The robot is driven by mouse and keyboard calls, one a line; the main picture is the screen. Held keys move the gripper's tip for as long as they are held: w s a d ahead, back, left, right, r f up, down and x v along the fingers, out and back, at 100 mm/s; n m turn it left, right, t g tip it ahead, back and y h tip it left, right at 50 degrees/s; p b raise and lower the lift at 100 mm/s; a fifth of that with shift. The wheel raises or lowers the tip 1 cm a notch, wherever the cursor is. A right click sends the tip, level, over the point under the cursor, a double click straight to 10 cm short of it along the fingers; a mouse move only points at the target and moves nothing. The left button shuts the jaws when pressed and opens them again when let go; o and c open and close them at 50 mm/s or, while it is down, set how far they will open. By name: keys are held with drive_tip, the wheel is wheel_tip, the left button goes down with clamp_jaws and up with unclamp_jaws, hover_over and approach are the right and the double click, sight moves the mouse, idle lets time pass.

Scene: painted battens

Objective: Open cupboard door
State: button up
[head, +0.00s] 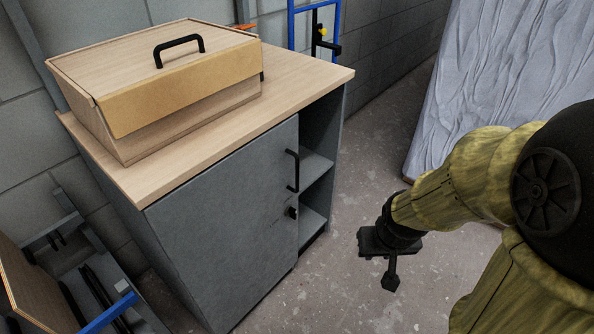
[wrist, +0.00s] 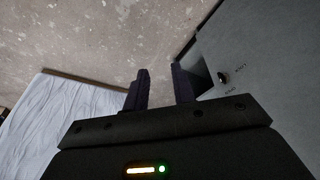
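The grey cupboard door (head: 225,225) is closed on the front of the cupboard, under a light wood top. A black bar handle (head: 291,170) stands upright near the door's right edge, with a small black knob (head: 292,212) below it. In the wrist view the grey front (wrist: 270,75) is at the right, with the knob (wrist: 223,78) on it; the bar handle is not visible there. My gripper (head: 390,283) is in front and to the right of the cupboard, apart from the handle. In the wrist view its two fingers (wrist: 162,85) are apart with nothing between them.
A wooden box (head: 180,100) with a black handle sits on the cupboard top. Open shelves (head: 315,165) are right of the door. A sheet-covered object (head: 510,70) stands at the right, and a blue-and-grey frame (head: 100,290) at lower left. Concrete floor (head: 340,295) is clear before the cupboard.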

sight(298, 172)
drive_tip(key=w+a+f+n+t+y, duration=0.2)
drive_tip(key=w+f+n+t+y, duration=0.3)
drive_tip(key=w, duration=0.6)
drive_tip(key=w+a+r+n+t+y, duration=0.1)
drive_tip(key=a+r+n+t+y, duration=0.1)
drive_tip(key=a+r+t+y, duration=0.2)
drive_tip(key=a+t+y, duration=0.1)
drive_tip(key=y, duration=0.2)
drive_tip(key=shift+w+r+n, duration=0.2)
drive_tip(key=shift+r+n, duration=0.05)
drive_tip(key=shift+n, duration=0.05)
drive_tip(key=shift+w+a, duration=0.1)
drive_tip(key=b+x, duration=0.1)
drive_tip(key=x, duration=0.7)
drive_tip(key=b+x, duration=0.1)
drive_tip(key=x, duration=0.8)
drive_tip(key=shift+w+r, duration=0.15)
